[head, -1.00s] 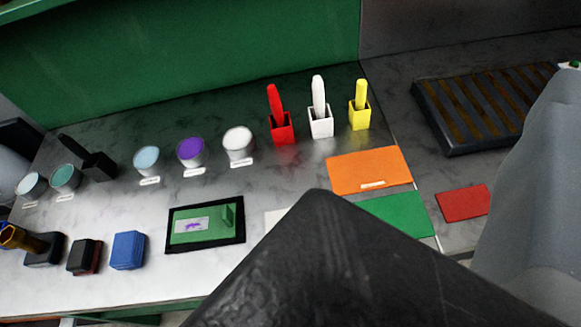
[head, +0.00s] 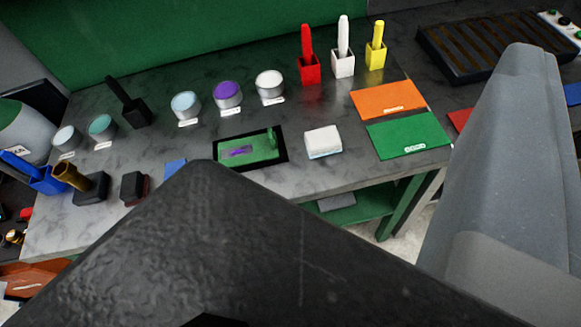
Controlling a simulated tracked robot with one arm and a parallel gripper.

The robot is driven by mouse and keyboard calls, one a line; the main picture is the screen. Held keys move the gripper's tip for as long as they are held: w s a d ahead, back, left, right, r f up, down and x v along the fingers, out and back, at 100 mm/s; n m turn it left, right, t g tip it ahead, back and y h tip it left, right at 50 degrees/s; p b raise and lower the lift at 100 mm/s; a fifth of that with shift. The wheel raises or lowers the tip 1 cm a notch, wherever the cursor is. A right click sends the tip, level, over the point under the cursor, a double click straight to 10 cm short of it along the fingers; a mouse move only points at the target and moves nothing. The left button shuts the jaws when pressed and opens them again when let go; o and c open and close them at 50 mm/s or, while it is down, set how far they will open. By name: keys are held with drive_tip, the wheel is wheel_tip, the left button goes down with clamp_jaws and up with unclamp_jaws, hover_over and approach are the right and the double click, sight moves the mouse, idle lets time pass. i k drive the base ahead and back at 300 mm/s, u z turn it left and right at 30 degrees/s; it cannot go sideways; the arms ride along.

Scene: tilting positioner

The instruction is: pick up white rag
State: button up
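A small white folded block, which looks like the white rag (head: 322,139), lies flat on the grey marbled bench (head: 325,175) near its front edge. It sits between the framed green picture and the green sheet, and nothing covers it. A large dark part of mine fills the lower middle of the view, below and in front of the rag, and is not touching it as far as I can see. No fingertips of my gripper show.
A framed green picture (head: 250,148) lies left of the rag; a green sheet (head: 408,136) and an orange sheet (head: 388,100) lie right. Behind stand white (head: 270,87), purple (head: 228,95) and pale blue (head: 186,106) pots and red (head: 308,68), white (head: 343,62) and yellow (head: 376,53) holders.

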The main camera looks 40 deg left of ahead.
sight(326, 140)
drive_tip(key=k, duration=0.9)
drive_tip(key=u, duration=0.55)
drive_tip(key=i, duration=1)
drive_tip(key=z, duration=0.05)
drive_tip(key=k, duration=0.65)
drive_tip(key=u, duration=0.3)
drive_tip(key=i, duration=1.3)
drive_tip(key=z, duration=0.55)
